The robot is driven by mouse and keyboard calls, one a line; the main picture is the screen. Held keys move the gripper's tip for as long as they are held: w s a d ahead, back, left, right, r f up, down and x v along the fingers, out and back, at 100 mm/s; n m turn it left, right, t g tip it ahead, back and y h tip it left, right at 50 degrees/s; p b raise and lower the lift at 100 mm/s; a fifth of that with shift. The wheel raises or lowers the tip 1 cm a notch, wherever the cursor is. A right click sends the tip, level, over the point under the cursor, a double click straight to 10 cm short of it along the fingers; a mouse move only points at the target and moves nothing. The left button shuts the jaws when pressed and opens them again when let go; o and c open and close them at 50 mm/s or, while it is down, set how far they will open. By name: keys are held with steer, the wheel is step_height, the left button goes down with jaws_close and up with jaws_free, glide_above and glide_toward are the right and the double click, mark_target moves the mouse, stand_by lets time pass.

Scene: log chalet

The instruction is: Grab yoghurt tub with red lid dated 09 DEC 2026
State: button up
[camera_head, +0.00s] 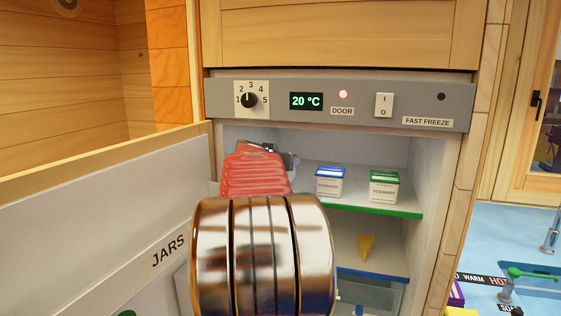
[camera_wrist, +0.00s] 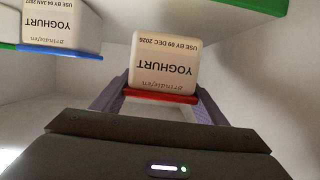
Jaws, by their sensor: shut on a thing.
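The yoghurt tub with the red lid (camera_wrist: 163,62) shows upside down in the wrist view, its label reading "USE BY 09 DEC 2026". My gripper (camera_wrist: 160,95) is shut on it, with one finger on each side near the red lid. I cannot tell whether the tub's base touches the shelf. In the head view, my own arm hides the tub and most of the gripper, in front of the upper left of the open fridge.
A blue-lidded tub (camera_head: 329,182) and a green-lidded tub (camera_head: 384,188) stand to the right on the green-edged shelf (camera_head: 375,208). A yellow wedge (camera_head: 366,247) is on the shelf below. The open fridge door (camera_head: 95,215) bounds the left.

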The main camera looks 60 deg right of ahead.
steer(key=s+a, duration=0.3)
steer(key=a, duration=0.3)
steer(key=s+a, duration=0.4)
steer(key=a, duration=0.3)
steer(key=shift+s+a, duration=0.2)
steer(key=shift+s, duration=0.1)
steer(key=shift+s, duration=0.1)
